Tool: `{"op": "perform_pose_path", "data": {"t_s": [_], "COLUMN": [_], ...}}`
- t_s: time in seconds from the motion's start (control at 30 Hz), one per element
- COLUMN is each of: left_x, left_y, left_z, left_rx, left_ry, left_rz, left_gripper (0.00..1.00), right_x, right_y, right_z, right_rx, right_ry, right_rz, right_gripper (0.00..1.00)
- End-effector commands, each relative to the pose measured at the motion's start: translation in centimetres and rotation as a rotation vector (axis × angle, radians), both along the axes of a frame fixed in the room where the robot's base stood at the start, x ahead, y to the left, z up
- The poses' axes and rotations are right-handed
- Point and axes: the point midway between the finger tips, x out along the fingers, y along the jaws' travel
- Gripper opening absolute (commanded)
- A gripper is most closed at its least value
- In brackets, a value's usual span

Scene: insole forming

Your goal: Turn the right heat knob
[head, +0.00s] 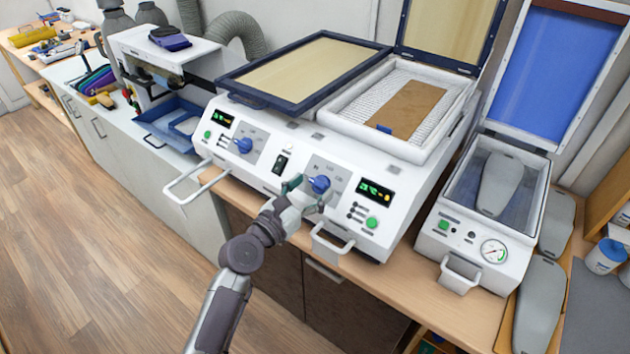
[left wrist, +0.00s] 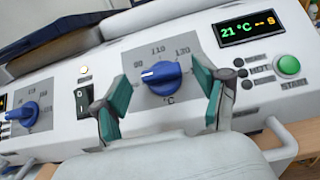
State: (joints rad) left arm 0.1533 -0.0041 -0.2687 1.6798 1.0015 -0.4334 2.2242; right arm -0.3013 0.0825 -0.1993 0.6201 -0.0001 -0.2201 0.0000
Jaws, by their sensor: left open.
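The right heat knob (head: 319,184) is a blue dial on the front panel of the white heating machine, beside the right display (head: 376,190). In the left wrist view the knob (left wrist: 161,78) sits on a grey scale plate, its white mark pointing left. My left gripper (head: 308,193) is open at the knob. Its teal-padded fingers (left wrist: 163,84) stand to the left and right of the knob with visible gaps, so they do not appear to grip it. The display (left wrist: 249,28) reads 21 °C. My right gripper is not in view.
A left knob (head: 244,145) and a rocker switch (head: 281,163) lie left on the same panel. White handles (head: 332,243) jut out below. A smaller press with a gauge (head: 493,251) stands to the right. Floor (head: 110,230) is clear at left.

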Motion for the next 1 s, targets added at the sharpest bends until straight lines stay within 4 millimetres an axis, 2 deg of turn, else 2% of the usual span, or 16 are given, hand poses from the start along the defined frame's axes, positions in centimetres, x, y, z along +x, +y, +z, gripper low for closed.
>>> {"op": "perform_pose_path", "data": {"t_s": [0.2, 0.47, 0.57, 0.83, 1.0], "left_x": [1.32, 1.4, 1.39, 1.38, 1.4], "left_y": [-0.95, -1.02, -1.0, -0.98, -0.95], "left_z": [0.02, -0.04, -0.04, -0.05, -0.11], "left_rx": [0.0, 0.0, 0.0, 0.0, 0.005], "left_ry": [0.0, 0.0, 0.0, 0.0, -0.002], "left_rz": [0.0, 0.001, 0.001, 0.001, -0.003], "left_gripper": [0.73, 0.73, 0.6, 0.15, 0.13], "right_x": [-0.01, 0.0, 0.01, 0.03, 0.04], "right_y": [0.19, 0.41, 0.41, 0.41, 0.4], "right_z": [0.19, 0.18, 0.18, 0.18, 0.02], "right_rx": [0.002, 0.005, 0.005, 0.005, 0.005], "right_ry": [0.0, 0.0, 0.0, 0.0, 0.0], "right_rz": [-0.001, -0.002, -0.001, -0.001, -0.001], "right_gripper": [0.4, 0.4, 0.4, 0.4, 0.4]}}
